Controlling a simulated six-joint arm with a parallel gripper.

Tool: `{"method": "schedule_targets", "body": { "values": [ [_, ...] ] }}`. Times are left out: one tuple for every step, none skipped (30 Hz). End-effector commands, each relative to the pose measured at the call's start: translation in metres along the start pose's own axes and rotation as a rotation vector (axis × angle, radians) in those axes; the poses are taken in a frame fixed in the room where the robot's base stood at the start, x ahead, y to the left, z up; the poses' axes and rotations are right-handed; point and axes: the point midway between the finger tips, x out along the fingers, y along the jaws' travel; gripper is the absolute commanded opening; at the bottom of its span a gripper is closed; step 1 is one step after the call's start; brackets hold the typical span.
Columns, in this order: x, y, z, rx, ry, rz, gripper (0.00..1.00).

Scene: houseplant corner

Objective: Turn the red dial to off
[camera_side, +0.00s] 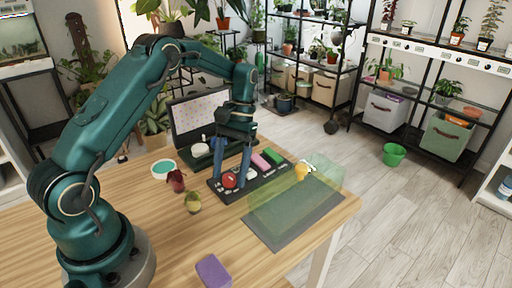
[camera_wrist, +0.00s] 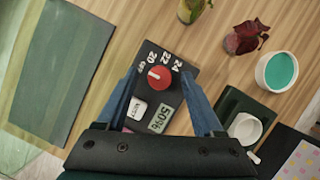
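The red dial (camera_wrist: 160,82) sits on a black control panel (camera_wrist: 190,73), with a white pointer mark on its left part. Labels 20, 22, 24 and a small one that looks like OFF curve around its far side; the mark points toward the left end of them. The dial also shows in the side view (camera_side: 229,181), on the panel's left part. My gripper (camera_side: 231,176) points down over the panel, its blue fingers open on either side of the dial. In the wrist view a gap shows between each finger and the dial.
A white button (camera_wrist: 136,109) and a 50% display (camera_wrist: 160,118) are beside the dial. Pink (camera_side: 260,161) and green (camera_side: 273,157) blocks are on the panel's right part. A screen (camera_side: 197,115) stands behind. Small plants and a teal-topped dish (camera_side: 163,168) lie left; a purple block (camera_side: 213,270) is in front.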

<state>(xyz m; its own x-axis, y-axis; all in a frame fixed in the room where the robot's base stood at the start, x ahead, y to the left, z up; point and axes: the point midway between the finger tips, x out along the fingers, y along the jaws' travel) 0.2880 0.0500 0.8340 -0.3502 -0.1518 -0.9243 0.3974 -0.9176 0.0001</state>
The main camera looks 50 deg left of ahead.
Motion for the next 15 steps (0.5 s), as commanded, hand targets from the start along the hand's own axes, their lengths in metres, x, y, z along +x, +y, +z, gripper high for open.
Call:
{"method": "schedule_targets", "body": {
  "values": [
    [0.0,0.0,0.0,0.0,0.0,0.0,0.69],
    [0.0,0.0,0.0,0.0,0.0,0.0,0.69],
    [-0.001,0.0,0.0,0.001,0.0,0.0,0.69],
    [-0.003,0.0,-0.001,0.001,0.001,0.0,0.69],
    [-0.004,0.0,-0.001,0.001,0.003,0.0,0.69],
    [-0.007,0.0,-0.001,0.001,0.002,0.0,0.69],
    [-0.01,0.0,-0.001,0.0,0.003,0.0,0.69],
    [-0.013,0.0,-0.001,0.0,0.003,0.0,0.69],
    [-0.018,0.0,-0.002,0.0,0.005,0.0,0.69],
    [-0.022,0.0,-0.001,0.0,0.004,0.0,0.69],
    [-0.025,0.0,-0.001,0.0,0.005,0.0,0.69],
    [-0.029,0.0,-0.001,0.0,0.004,0.0,0.69],
    [-0.032,0.0,-0.001,0.0,0.003,0.0,0.69],
    [-0.034,0.0,-0.001,0.0,0.003,0.0,0.69],
    [-0.038,0.0,-0.001,0.0,0.003,0.0,0.69]
  ]
}}
